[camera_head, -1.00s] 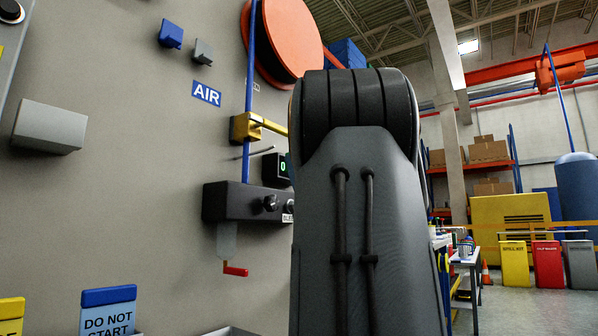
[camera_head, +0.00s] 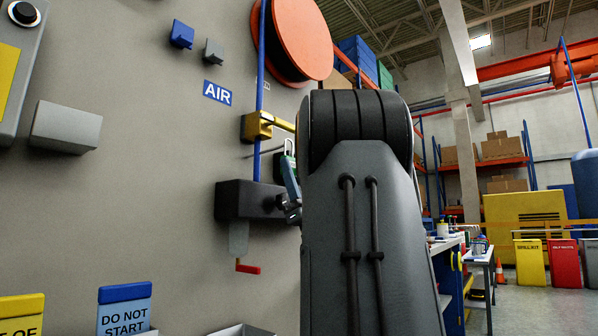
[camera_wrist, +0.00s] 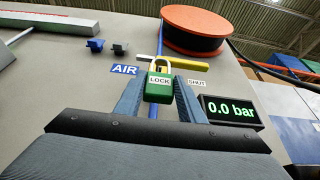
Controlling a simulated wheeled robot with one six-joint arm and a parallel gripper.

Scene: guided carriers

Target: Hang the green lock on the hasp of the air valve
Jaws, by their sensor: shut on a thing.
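The green lock (camera_wrist: 158,97), with a white LOCK label and a pale metal shackle, is upright between the two blue fingers of my gripper (camera_wrist: 159,92), which is shut on it. In the head view, my gripper (camera_head: 291,178) shows partly at the left edge of my arm, with the shackle above it. The yellow air valve (camera_head: 257,126) sits on a blue pipe, its yellow handle pointing right. In the wrist view the valve handle (camera_wrist: 185,63) appears behind the shackle. A thin grey rod (camera_head: 262,152) sticks out below the valve; I cannot tell whether it is the hasp. Lock and valve look apart.
A black box (camera_head: 238,201) with a red-handled lever stands out from the wall below the valve. A gauge (camera_wrist: 232,111) reads 0.0 bar. An orange reel (camera_head: 297,38) is above. A grey box (camera_head: 66,127) and small hooks project from the wall on the left.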

